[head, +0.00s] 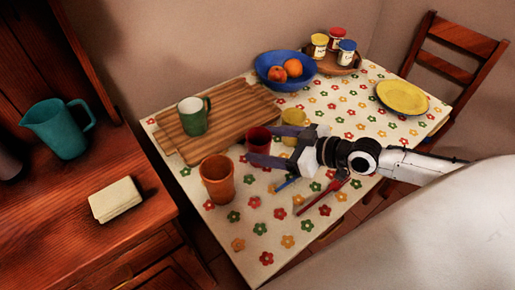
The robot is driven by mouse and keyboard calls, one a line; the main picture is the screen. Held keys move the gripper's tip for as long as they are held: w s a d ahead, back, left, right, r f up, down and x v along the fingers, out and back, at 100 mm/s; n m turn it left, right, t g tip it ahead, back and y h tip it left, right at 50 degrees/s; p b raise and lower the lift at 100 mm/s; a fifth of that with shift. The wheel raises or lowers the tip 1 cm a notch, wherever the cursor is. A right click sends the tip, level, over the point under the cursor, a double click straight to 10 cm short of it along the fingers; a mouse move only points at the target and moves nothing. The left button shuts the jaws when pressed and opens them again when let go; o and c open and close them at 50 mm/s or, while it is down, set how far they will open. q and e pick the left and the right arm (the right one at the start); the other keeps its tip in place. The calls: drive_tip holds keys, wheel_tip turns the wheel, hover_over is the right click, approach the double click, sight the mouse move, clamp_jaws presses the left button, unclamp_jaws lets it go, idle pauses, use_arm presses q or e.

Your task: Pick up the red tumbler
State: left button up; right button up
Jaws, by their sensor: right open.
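The red tumbler (258,137) stands upright on the flowered tablecloth, beside the right edge of the wooden board. My right gripper (263,146) reaches in from the right with its two fingers apart. One finger is on the far side of the tumbler and the other passes in front of its lower part. I cannot tell whether either finger touches it. The tumbler's base is partly hidden by the near finger. My left gripper is not in view.
An orange tumbler (217,182) stands left of the gripper, and a yellow mug (294,117) is close behind it. A green mug (194,118) stands on the wooden board (240,104). A blue bowl (271,74) with fruit is behind. Red-handled cutlery (322,196) lies in front.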

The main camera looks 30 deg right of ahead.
sight(250, 141)
drive_tip(key=x, duration=0.6)
drive_tip(key=shift+w+a, duration=0.15)
drive_tip(key=shift+w, duration=0.1)
drive_tip(key=c, duration=1.1)
